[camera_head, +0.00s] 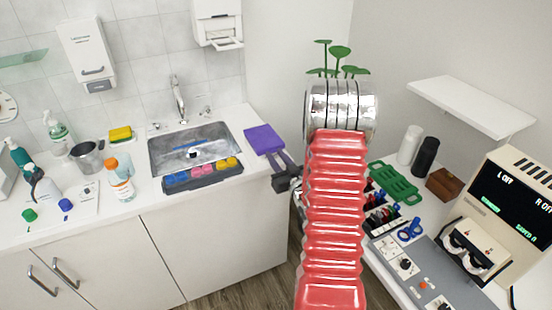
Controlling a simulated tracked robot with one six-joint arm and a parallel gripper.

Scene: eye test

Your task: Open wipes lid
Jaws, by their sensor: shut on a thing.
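I cannot make out a wipes container or its lid for certain; part of the scene is hidden behind my red arm. My gripper (280,160) is at the right end of the counter, left of my arm. Its dark fingers point up and left and are shut on a flat purple block (262,138). The block is at the counter's right end, right of the sink. I cannot tell whether it rests on the counter or is just above it.
The sink (193,147) has a tray (203,178) of coloured pieces at its front. Bottles, a metal mug (88,157) and a yellow sponge (121,134) stand to the left. On the right are white and black cylinders (410,145) (426,157), a green rack (396,183) and a monitor device (508,210).

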